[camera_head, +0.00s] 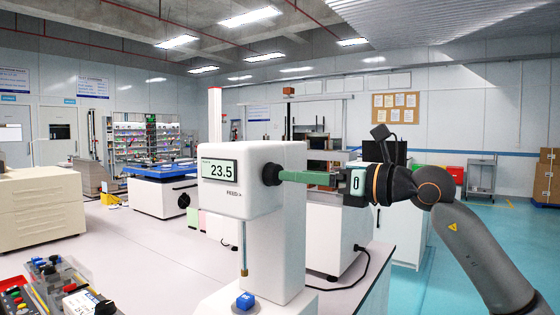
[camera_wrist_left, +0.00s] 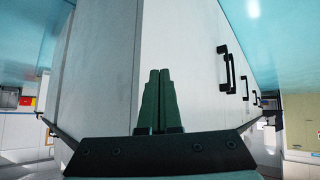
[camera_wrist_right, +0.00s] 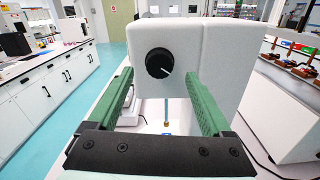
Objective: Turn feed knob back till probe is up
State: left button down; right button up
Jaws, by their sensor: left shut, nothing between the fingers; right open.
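The white insertion tester (camera_head: 275,200) stands on the bench, its display reading 23.5. Its black feed knob (camera_head: 271,174) is on the side of the head and also shows in the right wrist view (camera_wrist_right: 159,63), with a white pointer mark aimed to the lower right. In the right wrist view the fingers stand either side of the knob. My left gripper (camera_wrist_left: 159,75) is shut and empty, facing white cabinets.
A power cable (camera_head: 357,270) lies on the bench right of the tester. Another white machine (camera_head: 330,235) stands behind it. A tray of small parts (camera_head: 60,285) is at the lower left. The bench left of the tester is mostly clear.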

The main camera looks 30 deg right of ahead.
aim_at(274, 175)
pick_arm(q)
jog(key=shift+s+a+r+p, duration=0.15)
jog(key=shift+a+r+p, duration=0.05)
jog(key=shift+a+p, duration=0.2)
jog(key=shift+s+a+r+p, duration=0.15)
jog(key=shift+a+p, duration=0.15)
jog(key=shift+a, duration=0.05)
pick_arm(e)
jog(key=x, duration=0.5)
jog(key=shift+w+a, duration=0.15)
jog(key=shift+w, duration=0.15)
jog(key=shift+c, duration=0.3)
grip_shut()
pick_arm(q)
jog(key=shift+d+r, duration=0.15)
jog(key=shift+r, duration=0.05)
jog(key=shift+w, duration=0.1)
pick_arm(e)
jog(key=shift+n, duration=1.7)
pick_arm(q)
jog(key=shift+a+p, duration=0.2)
jog(key=shift+p, duration=0.1)
pick_arm(e)
jog(key=shift+n, duration=1.6)
